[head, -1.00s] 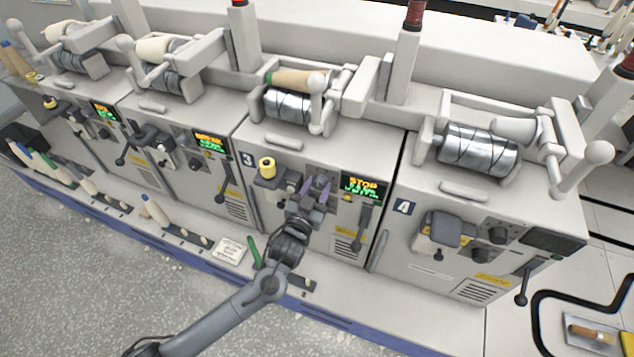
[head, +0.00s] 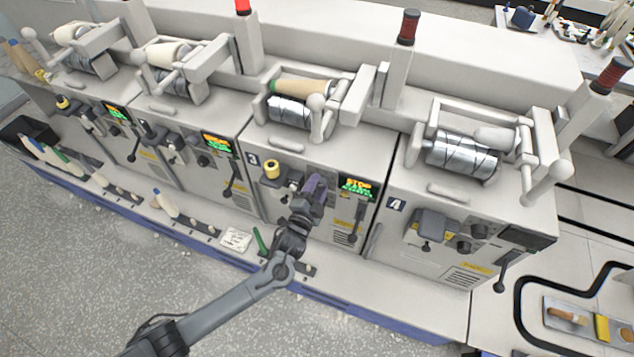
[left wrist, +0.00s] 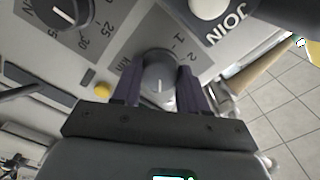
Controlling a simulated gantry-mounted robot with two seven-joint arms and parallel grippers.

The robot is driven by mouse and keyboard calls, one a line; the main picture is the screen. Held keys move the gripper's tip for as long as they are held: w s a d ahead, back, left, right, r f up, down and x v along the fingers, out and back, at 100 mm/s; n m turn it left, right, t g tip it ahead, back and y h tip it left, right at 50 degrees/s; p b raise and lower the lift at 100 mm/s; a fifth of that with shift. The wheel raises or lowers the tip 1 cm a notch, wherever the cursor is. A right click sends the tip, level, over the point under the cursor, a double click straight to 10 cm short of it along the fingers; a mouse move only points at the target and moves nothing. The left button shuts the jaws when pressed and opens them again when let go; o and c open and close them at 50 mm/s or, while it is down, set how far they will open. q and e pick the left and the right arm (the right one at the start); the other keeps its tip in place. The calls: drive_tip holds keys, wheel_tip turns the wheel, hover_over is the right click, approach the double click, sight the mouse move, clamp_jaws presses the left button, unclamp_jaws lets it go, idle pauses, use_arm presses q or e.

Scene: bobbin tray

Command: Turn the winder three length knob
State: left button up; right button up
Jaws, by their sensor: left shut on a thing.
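Winder three, marked by a "3" label (head: 253,160), is the machine in the middle of the head view. My left gripper (head: 316,186) is at its front panel, below and left of the lit STOP display (head: 357,188). In the left wrist view its purple fingers (left wrist: 159,86) are shut on the grey length knob (left wrist: 158,72), one on each side. The knob has a white pointer line, and its dial carries "1", "2" and "KM" marks. In the head view the gripper hides this knob. My right gripper is not in view.
A dark lever (head: 357,222) hangs right of the gripper.

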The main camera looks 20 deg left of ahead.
use_arm(q)
drive_tip(key=shift+m+p, duration=0.55)
drive_tip(key=shift+m, duration=0.55)
drive_tip(key=o, duration=1.1)
drive_tip(key=shift+c, duration=0.2)
drive_tip(key=s+p, duration=0.1)
drive_tip(key=s, duration=0.9)
drive_tip(key=shift+s+p, duration=0.4)
